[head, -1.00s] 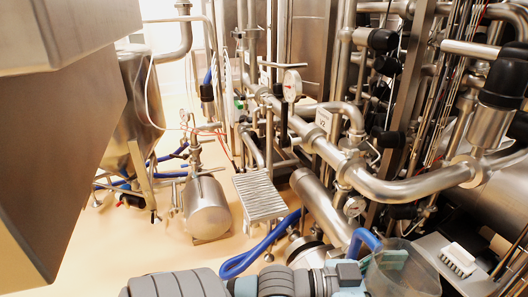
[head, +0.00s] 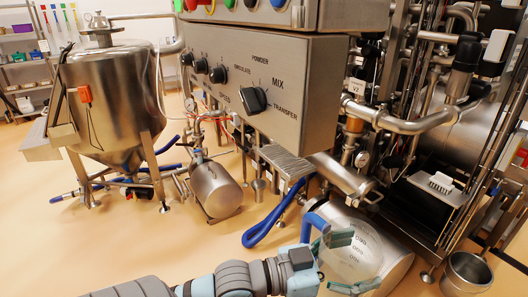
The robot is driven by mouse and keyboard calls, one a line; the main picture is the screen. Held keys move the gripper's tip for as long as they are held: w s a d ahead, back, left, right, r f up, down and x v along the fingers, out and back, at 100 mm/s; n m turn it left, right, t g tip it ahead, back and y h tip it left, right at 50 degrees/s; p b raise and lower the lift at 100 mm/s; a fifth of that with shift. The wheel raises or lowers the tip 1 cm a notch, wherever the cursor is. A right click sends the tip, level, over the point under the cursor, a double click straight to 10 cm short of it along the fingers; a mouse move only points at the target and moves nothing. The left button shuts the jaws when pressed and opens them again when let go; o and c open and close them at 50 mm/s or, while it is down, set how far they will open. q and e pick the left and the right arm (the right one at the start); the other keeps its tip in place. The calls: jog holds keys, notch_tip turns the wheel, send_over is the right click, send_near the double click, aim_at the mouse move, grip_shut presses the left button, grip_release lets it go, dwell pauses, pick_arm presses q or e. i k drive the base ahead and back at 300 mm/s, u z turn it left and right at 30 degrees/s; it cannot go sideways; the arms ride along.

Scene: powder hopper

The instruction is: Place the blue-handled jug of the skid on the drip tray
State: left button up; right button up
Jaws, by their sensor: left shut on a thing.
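My left gripper (head: 345,263) reaches in from the bottom, its teal fingers shut on a clear jug (head: 366,258). The jug's blue handle (head: 315,222) shows just above the gripper. The jug is see-through, and a steel cylinder shows behind it, so its exact outline and tilt are hard to tell. A ribbed metal grate, which looks like the drip tray (head: 284,162), is farther back under the control box, up and left of the jug. It looks bare, with its right end partly hidden. The jug is apart from it. My right gripper is not in view.
A steel control box (head: 262,85) with knobs overhangs the middle. A blue hose (head: 272,222) loops in front of the grate. Pipes and valves crowd the right, with a white brush (head: 434,183) on a ledge and a steel pot (head: 466,274). Open floor lies left.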

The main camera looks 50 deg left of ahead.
aim_at(277, 147)
jog(key=u, duration=2.95)
jog(key=i, duration=3)
jog(key=z, duration=1.8)
jog(key=i, duration=0.8)
jog(key=z, duration=2.65)
